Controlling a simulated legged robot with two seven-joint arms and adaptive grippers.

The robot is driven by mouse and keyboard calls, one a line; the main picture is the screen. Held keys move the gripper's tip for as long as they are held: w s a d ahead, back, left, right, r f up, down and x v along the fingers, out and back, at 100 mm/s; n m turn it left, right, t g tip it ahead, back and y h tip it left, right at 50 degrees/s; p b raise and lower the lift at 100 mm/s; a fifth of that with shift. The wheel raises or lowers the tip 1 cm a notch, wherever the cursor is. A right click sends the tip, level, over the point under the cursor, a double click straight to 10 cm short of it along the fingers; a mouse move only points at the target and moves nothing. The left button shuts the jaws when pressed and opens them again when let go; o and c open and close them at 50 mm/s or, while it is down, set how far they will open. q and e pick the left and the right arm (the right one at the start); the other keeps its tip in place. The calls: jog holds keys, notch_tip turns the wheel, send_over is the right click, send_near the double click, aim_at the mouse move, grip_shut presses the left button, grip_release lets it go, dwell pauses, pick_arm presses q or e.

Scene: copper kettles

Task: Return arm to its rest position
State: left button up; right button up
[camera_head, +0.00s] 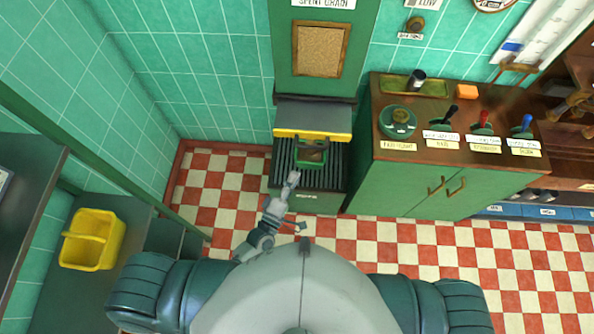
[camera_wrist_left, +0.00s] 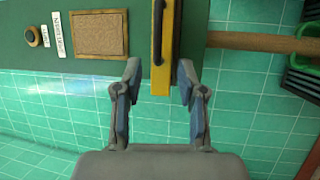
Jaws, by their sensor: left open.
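My left gripper (camera_head: 292,180) reaches forward from my body, just in front of the green spent grain station (camera_head: 308,203) in the head view. A green container (camera_head: 312,155) sits on the station's ribbed shelf under the yellow-striped hood (camera_head: 312,134). My right gripper does not show.
A green cabinet (camera_head: 417,187) with colored levers stands to the right. A yellow bucket (camera_head: 92,240) sits on a dark surface at the lower left. A green rail (camera_head: 100,155) runs along the left. The checkered floor (camera_head: 390,245) is clear before the cabinet.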

pick_arm(q)
jog(key=shift+d, duration=0.1)
dwell(0.4)
jog(key=s+a+f+m+g+y+b, duration=0.1)
jog(key=s+a+f+m+g, duration=0.15)
jog(key=f, duration=0.85)
jog(key=s+a+f+m+g+y, duration=0.2)
jog(key=a+f+m+g, duration=0.1)
jog(key=f, duration=0.8)
jog(key=s+a+f+m+g+y+b, duration=0.1)
jog(key=s+a+f+m+g, duration=0.15)
jog(key=f, duration=0.95)
jog(key=s+a+f+m+g+y+b, duration=0.1)
jog(key=s+a+f+m+g+y, duration=0.1)
jog(key=s+a+f, duration=0.4)
jog(key=s+a+f+m+g+y, duration=0.1)
jog(key=s+a+f+m+g, duration=0.4)
jog(key=s+f, duration=0.8)
jog(key=s+g, duration=0.2)
jog(key=s, duration=0.6)
jog(key=shift+a+y+b, duration=0.35)
jog(key=shift+y+b, duration=0.05)
